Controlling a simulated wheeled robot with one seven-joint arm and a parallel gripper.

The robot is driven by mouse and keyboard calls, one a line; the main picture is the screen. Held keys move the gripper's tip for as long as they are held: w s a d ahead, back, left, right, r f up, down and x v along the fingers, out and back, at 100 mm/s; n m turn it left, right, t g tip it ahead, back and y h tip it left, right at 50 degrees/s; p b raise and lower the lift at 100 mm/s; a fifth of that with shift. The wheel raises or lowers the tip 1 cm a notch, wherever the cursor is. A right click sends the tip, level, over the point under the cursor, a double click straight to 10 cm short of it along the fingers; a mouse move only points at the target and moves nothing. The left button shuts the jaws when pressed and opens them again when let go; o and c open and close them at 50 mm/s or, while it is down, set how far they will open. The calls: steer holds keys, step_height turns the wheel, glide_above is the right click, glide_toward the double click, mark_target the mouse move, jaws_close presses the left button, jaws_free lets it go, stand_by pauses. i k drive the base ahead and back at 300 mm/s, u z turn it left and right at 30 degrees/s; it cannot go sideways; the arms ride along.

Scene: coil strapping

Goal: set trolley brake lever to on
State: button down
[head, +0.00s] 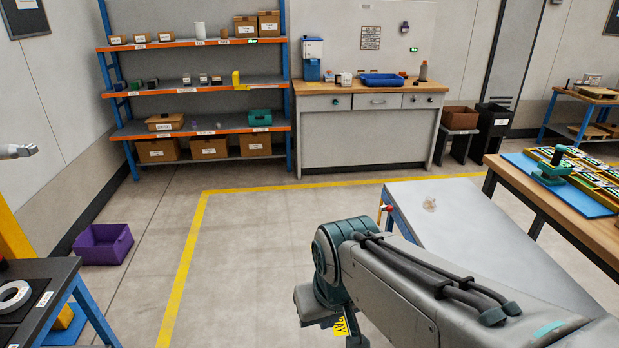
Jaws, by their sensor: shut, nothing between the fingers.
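A small lever-like part with a red knob (389,208) and a yellow piece shows at that corner. I cannot tell whether it is the brake lever or which setting it has. My arm reaches in from the lower right, in front of the trolley, and bends downward at a teal joint. My gripper's fingers do not show. The arm hides part of the trolley's near side and its lower parts.
A yellow floor line (195,240) bounds clear floor left of my arm. A purple bin (103,243) sits at the left wall. A dark-topped stand (42,283) holds a white ring at lower left. A wooden workbench (545,203) stands close on the trolley's right.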

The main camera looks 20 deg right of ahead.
mark_target(388, 208)
steer(key=i, duration=1.2)
steer(key=z, duration=1)
steer(key=i, duration=0.65)
steer(key=z, duration=0.55)
